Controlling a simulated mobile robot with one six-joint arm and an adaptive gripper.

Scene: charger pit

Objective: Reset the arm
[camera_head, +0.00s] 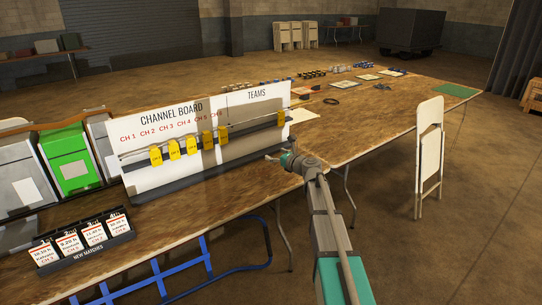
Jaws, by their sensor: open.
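My arm rises from the bottom of the head view, slightly right of the middle, and reaches out over the near edge of the wooden table (350,142). The gap between the gripper and the table is hard to judge. Yellow clips (208,138) hang along the board's rail, apart from the gripper.
A rack of labelled cards (85,245) stands at the front left, with a green case (70,160) behind it. A folding chair (429,155) stands on the right near the table. Papers and small items lie at the table's far end.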

